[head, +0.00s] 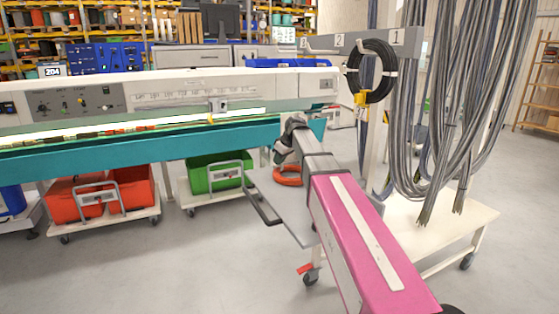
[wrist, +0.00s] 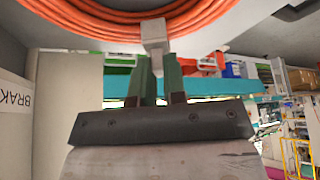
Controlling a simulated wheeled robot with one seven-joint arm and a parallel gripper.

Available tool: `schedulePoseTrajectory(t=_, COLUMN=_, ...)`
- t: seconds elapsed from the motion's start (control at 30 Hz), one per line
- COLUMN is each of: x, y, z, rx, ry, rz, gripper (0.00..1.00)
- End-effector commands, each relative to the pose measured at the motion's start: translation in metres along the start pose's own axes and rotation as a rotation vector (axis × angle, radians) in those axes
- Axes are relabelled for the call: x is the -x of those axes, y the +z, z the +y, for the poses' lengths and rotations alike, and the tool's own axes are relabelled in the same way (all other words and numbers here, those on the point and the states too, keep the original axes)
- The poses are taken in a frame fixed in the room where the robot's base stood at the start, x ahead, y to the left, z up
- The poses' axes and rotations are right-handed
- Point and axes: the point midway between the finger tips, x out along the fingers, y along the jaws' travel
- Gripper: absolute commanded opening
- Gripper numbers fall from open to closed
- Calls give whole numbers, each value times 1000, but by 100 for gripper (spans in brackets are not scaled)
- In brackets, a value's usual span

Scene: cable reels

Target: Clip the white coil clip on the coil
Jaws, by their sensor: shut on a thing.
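An orange cable coil (head: 288,181) lies flat low behind my gripper (head: 282,158) in the head view, partly hidden by my arm. In the wrist view the coil (wrist: 100,22) curves across the top edge. My gripper (wrist: 158,68) is shut on the white coil clip (wrist: 154,32), which sticks out beyond the fingertips. The clip's upper end overlaps the coil's near edge in the wrist view. I cannot tell whether it is around the strands or only against them. In the head view the clip is not discernible.
A long machine with a teal front (head: 150,145) runs along the left. A black coil (head: 371,72) hangs from a numbered rail, with grey cables (head: 465,110) to its right. A green bin (head: 214,175) and red bins (head: 130,190) stand under the machine.

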Motion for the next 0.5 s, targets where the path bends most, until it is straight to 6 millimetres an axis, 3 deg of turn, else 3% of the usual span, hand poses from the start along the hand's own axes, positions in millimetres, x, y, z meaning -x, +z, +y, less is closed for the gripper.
schedulePoseTrajectory(t=0.5, x=-8, y=4, z=0, rx=0, ry=0, rz=0, gripper=0)
